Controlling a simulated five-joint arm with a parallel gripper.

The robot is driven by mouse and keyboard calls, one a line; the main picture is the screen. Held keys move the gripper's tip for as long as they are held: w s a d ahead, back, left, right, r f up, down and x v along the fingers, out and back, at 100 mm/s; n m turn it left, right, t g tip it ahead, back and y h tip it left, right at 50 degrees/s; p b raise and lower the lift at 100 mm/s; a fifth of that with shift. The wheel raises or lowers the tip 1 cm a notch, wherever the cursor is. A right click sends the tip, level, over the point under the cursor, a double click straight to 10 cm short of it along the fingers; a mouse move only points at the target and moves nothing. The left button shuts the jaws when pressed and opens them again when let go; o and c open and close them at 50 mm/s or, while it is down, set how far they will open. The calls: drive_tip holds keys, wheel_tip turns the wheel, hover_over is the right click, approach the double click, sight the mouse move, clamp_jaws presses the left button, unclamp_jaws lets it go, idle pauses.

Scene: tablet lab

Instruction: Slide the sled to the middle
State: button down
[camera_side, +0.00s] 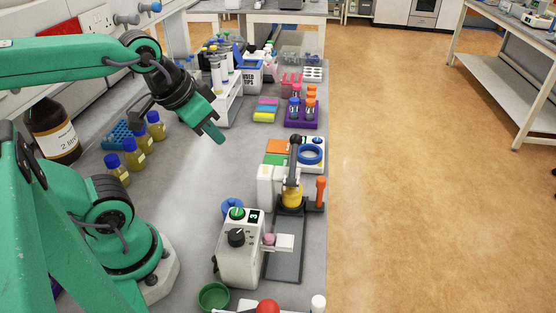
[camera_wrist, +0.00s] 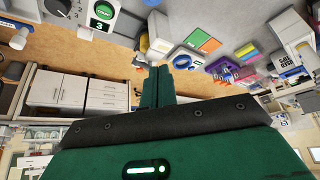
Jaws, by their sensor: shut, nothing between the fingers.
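A dark grey rail (camera_side: 286,262) lies on the bench at the lower middle of the side view. A small white block (camera_side: 284,242) on it may be the sled; I cannot tell for certain. A pink knob (camera_side: 268,239) is beside the block, close to a white control box (camera_side: 240,262) showing a 3. A yellow cylinder (camera_side: 292,196) stands under a black lever at the rail's far end. My gripper (camera_side: 217,136) is shut and empty above the bench, left of and beyond the rail. Its green fingers (camera_wrist: 157,88) are together in the wrist view, with nothing held.
Bottles with blue caps (camera_side: 135,155) and a large brown bottle (camera_side: 54,131) stand left of my gripper. A purple rack (camera_side: 299,123) and coloured strips (camera_side: 266,109) are at the back. A green bowl (camera_side: 213,296) sits in front. The bench between gripper and rail is mostly clear.

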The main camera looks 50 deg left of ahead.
idle(0.3)
drive_tip(key=c, duration=1.3)
unclamp_jaws()
drive_tip(key=shift+w, duration=0.15)
drive_tip(key=shift+c, duration=0.2)
drive_tip(key=shift+o, duration=0.4)
drive_tip(key=shift+w+d+r, duration=0.15)
drive_tip(key=shift+w+r, duration=0.05)
drive_tip(key=shift+w, duration=0.3)
drive_tip(key=m+g, duration=0.6)
drive_tip(key=m, duration=0.1)
hover_over(321, 179)
drive_tip(key=shift+f, duration=4.2)
drive_tip(key=shift+f, duration=0.15)
drive_tip(key=shift+f, duration=3.8)
